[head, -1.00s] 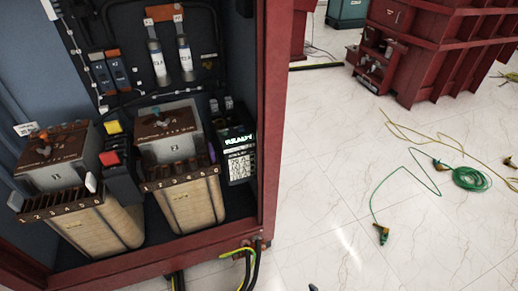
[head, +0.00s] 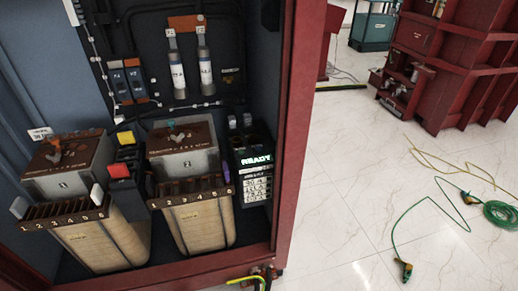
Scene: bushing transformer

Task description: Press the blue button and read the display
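A small black unit with a lit display (head: 256,160) stands inside the open cabinet at its right. Its top line reads READY, with several smaller white lines below that I cannot read. I cannot make out a clearly blue button. A yellow button (head: 125,138) and a red button (head: 119,171) sit on a dark block between two transformers. Two small switches with bluish faces (head: 129,82) are mounted on the back panel. Neither of my grippers is in view.
The left transformer (head: 62,184) and right transformer (head: 184,164) fill the cabinet floor. The red cabinet post (head: 298,140) borders the opening on the right. Beyond it is clear white floor (head: 340,190), with a green cable (head: 418,206) and a red structure (head: 465,65) farther off.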

